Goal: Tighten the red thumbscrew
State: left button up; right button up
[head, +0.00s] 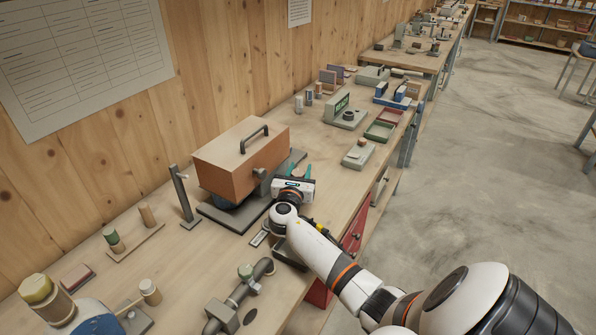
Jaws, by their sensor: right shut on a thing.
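The feed mixer (240,165), an orange-brown box with a dark handle on its lid, stands on a dark base on the bench. A grey knob (261,173) sticks out of its right side. My right gripper (294,172), white with teal fingers, is close to the right of the mixer, beside its base. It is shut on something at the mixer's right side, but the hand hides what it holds. The red thumbscrew does not show in the head view. My left gripper is not in view.
A grey pipe with a valve (238,294) lies on the near bench. A thin grey post (183,198) stands left of the mixer. A small beige device (358,153) and a device with a green screen (345,112) stand farther back.

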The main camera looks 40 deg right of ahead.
jog(key=m+g+h, duration=0.1)
jog(key=g, duration=0.1)
jog(key=m+g+h+b, duration=0.1)
jog(key=m+g, duration=0.2)
jog(key=g, duration=0.2)
jog(key=shift+s+d+m+h+b, duration=0.15)
jog(key=shift+s+m+h+b, duration=0.2)
jog(key=shift+m+h, duration=0.05)
jog(key=shift+g, duration=0.3)
jog(key=o, duration=1)
jog(key=shift+c, duration=0.2)
